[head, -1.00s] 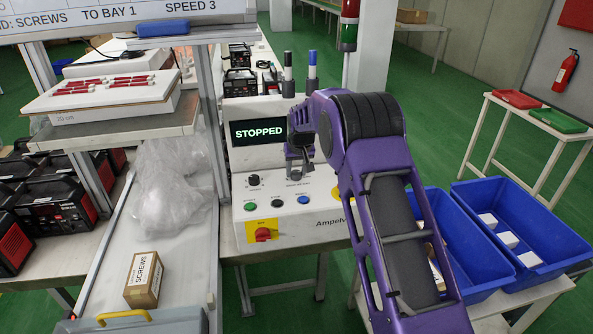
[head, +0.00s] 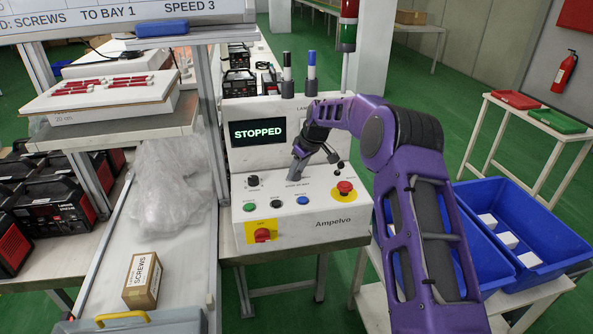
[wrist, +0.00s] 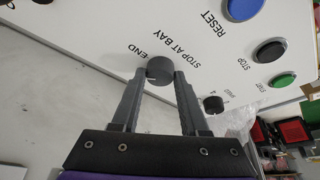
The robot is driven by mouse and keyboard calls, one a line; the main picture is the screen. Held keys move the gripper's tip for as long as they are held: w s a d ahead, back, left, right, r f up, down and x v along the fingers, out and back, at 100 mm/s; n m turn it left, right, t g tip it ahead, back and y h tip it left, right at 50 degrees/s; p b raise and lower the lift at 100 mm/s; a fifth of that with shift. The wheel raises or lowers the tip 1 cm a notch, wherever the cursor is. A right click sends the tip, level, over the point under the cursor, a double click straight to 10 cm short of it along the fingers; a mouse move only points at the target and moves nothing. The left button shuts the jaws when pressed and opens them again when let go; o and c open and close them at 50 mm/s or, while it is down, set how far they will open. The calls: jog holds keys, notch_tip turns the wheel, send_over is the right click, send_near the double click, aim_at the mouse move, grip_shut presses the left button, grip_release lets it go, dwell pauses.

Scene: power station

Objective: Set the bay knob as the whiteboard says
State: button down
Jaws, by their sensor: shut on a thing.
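The bay knob (wrist: 159,67) is a round dark knob beside the printed words STOP AT BAY and END in the wrist view. My gripper (wrist: 160,77) is shut on it, one finger on each side. In the head view my gripper (head: 297,168) comes down to the control panel (head: 335,212) at a slant from the right and hides the knob. I cannot tell which mark the knob points to. The whiteboard (head: 120,18) at the top left is cut off; its visible words read SCREWS, TO BAY 1, SPEED 3.
A screen (head: 258,132) reads STOPPED. Near my gripper are a small speed knob (head: 253,181), green (head: 250,207), black (head: 277,204) and blue (head: 303,200) buttons, a red emergency stop (head: 345,188) and a red switch (head: 262,235). A SCREWS box (head: 143,281) stands left.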

jog(key=n, duration=0.2)
jog(key=n+g+y+p, duration=0.1)
jog(key=n, duration=0.1)
jog(key=shift+w+n+g, duration=0.15)
jog(key=shift+n+g, duration=0.15)
jog(key=shift+w+n+g, duration=0.15)
jog(key=shift+n+g, duration=0.35)
jog(key=shift+n, duration=0.9)
jog(key=shift+d+n, duration=0.1)
jog(key=shift+n, duration=0.4)
jog(key=shift+c, duration=2.1)
grip_release()
jog(key=shift+r, duration=0.1)
